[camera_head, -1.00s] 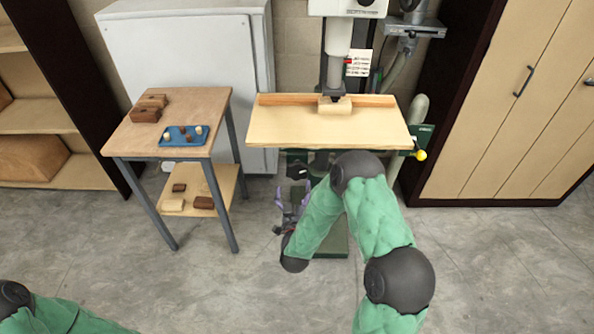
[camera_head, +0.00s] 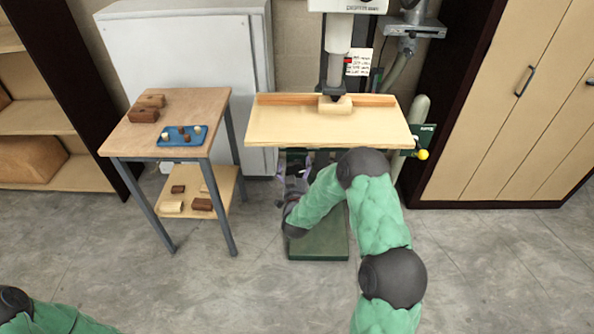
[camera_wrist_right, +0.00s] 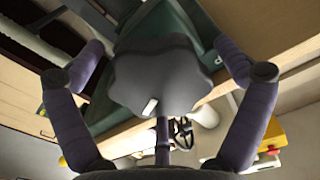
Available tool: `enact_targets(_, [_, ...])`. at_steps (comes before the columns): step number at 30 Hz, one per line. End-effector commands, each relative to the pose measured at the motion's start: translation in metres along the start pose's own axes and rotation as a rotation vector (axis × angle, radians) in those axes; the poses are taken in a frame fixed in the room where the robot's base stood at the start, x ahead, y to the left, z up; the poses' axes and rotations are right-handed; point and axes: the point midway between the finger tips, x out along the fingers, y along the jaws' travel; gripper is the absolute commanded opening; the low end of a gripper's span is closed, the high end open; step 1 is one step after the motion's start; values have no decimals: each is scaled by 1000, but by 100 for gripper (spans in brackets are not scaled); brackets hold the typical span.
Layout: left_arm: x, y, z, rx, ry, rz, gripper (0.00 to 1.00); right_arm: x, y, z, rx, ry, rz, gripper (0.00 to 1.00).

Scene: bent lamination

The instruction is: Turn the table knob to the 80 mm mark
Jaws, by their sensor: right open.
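The table knob (camera_wrist_right: 155,78) is a dark grey lobed knob with a small white mark, large in the middle of the right wrist view. My right gripper (camera_wrist_right: 158,45) is open, with one purple finger on each side of the knob and visible gaps between. In the head view my right gripper (camera_head: 291,188) is partly hidden under the left front of the drill press table (camera_head: 290,125). I cannot make out the knob for sure there. No millimetre scale is readable. My left gripper is out of view; only its green arm shows at lower left.
A wood block (camera_head: 335,105) lies on the press table under the chuck. A yellow-tipped handle (camera_head: 422,154) sticks out at the table's right. A side table (camera_head: 180,105) with blocks and a blue tray (camera_head: 168,142) stands to the left. The floor between them is clear.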

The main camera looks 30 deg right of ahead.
Motion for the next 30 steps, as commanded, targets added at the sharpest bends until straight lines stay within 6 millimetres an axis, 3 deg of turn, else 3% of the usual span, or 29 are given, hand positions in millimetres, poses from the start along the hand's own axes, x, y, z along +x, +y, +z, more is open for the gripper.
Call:
enact_targets(4, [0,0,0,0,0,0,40,0,0,0,0,0,0,97])
enact_targets(9, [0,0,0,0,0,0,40,0,0,0,0,0,0,49])
enact_targets(20, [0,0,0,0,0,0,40,1,0,-2,-26,5,1,49])
enact_targets(30, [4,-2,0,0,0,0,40,1,0,-2,-225,7,3,49])
